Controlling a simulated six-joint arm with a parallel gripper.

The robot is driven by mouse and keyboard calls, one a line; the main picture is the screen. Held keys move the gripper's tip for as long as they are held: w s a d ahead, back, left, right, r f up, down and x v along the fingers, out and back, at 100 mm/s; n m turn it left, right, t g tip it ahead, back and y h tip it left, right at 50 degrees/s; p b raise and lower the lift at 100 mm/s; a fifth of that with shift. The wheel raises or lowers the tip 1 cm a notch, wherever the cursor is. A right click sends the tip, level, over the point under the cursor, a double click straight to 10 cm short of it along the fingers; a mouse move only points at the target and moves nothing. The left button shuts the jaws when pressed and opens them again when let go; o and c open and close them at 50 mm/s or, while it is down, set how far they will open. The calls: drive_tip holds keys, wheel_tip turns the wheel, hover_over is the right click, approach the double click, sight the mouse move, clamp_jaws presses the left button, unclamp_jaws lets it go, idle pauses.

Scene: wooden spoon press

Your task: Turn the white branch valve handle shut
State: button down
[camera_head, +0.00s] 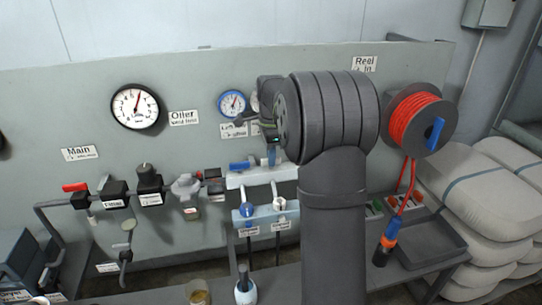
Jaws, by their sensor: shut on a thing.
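A pale manifold (236,181) stands on the panel left of my arm, with two branches running down to a lower pale bar (239,214). The left branch has a blue handle (240,165) on top and a blue round fitting (247,210) below. The right branch has a white fitting (280,204) below. My gripper (272,154) is at the top of this right branch, pointing down, shut on the white branch valve handle. The handle itself is hidden by the gripper and arm, so its angle cannot be told.
Gauges (135,106) hang on the panel at left and behind my gripper. A pipe run with a red handle (75,187) is at left. An orange hose reel (416,119) and a grey tray (431,246) are at right. A bottle (245,291) stands in front.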

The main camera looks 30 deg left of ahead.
drive_tip(key=shift+r, duration=0.1)
idle(0.3)
drive_tip(key=c, duration=1.5)
unclamp_jaws()
drive_tip(key=shift+o, duration=0.2)
wheel_tip(320, 180, up, 17)
drive_tip(key=shift+r, duration=0.15)
wheel_tip(320, 180, down, 18)
drive_tip(key=shift+r, duration=0.2)
drive_tip(key=shift+r, duration=0.15)
